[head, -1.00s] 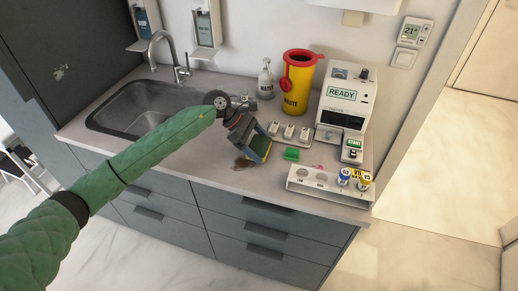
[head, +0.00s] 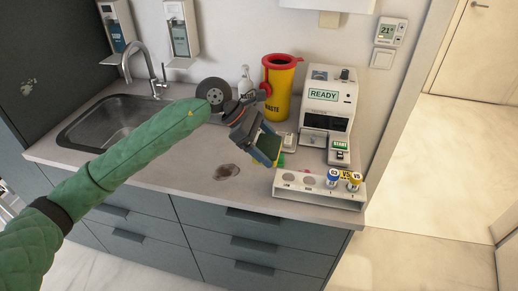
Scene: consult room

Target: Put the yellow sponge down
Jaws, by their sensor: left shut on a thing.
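My left gripper (head: 264,150) comes in from the left and is shut on the yellow sponge (head: 264,152). It holds the sponge over the counter (head: 190,172), near the left end of the white tube rack (head: 318,190). Only part of the sponge shows between the dark jaws. I cannot tell whether it touches the counter. A brown stain (head: 226,172) lies on the counter to the left of the gripper. My right gripper is not in view.
A yellow waste bin (head: 279,95) with a red lid stands behind the gripper. A white machine marked READY (head: 330,100) stands to its right. The rack holds a blue-capped tube (head: 333,178) and a yellow-capped tube (head: 354,180). The sink (head: 100,118) is at the left.

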